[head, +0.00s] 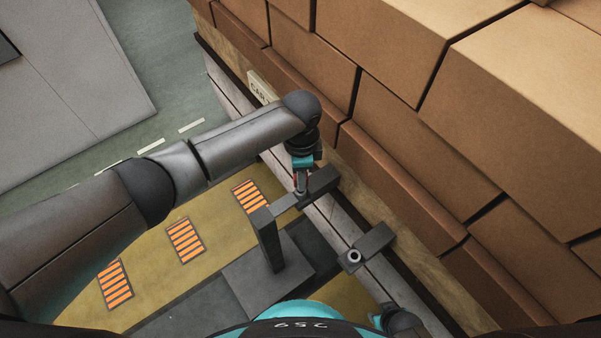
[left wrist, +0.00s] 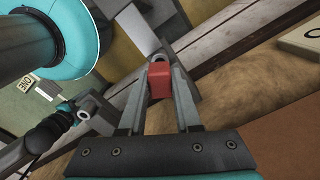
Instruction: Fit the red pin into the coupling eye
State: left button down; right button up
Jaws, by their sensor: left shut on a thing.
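My left gripper (head: 302,176) is shut on the red pin (head: 301,182), close above a dark bracket (head: 322,181) on the side rail. In the left wrist view the red pin (left wrist: 160,79) sits between the fingers (left wrist: 160,92). A grey ring-shaped eye (left wrist: 161,56) shows right beyond it; whether the pin's tip is inside cannot be told. A second eye (head: 353,257) stands on another dark bracket nearer me and looks empty; it also shows in the left wrist view (left wrist: 82,114). My right arm (head: 402,322) shows only partly at the bottom; its fingers cannot be made out.
A dark grey post (head: 267,240) with a bar reaching the bracket stands just left of the rail. Large brown boxes (head: 400,165) are stacked along the right. Orange striped floor markings (head: 185,240) lie on yellow floor at left, where there is open room.

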pick_arm(q)
jog(key=shift+f+b, duration=0.95)
jog(key=shift+f, duration=0.75)
jog(key=shift+c, duration=0.6)
grip_release()
pick_arm(e)
jog(key=shift+s+x, duration=0.2)
jog(key=shift+x, duration=0.85)
jog(key=shift+w+a, duration=0.1)
pick_arm(q)
jog(key=shift+r+p, duration=0.55)
jog(key=shift+p, duration=0.15)
jog(key=shift+r+p, duration=0.5)
jog(key=shift+p, duration=0.05)
notch_tip(320, 180, up, 2)
jog(key=p, duration=0.2)
jog(key=shift+r+p, duration=0.1)
jog(key=shift+p, duration=0.2)
jog(key=shift+r+p, duration=0.85)
jog(key=shift+p, duration=0.1)
pick_arm(e)
jog(key=s+r, duration=0.4)
jog(key=s, duration=0.3)
jog(key=shift+s+a+g, duration=0.25)
jog(key=shift+a+g, duration=0.1)
jog(key=shift+g, duration=0.05)
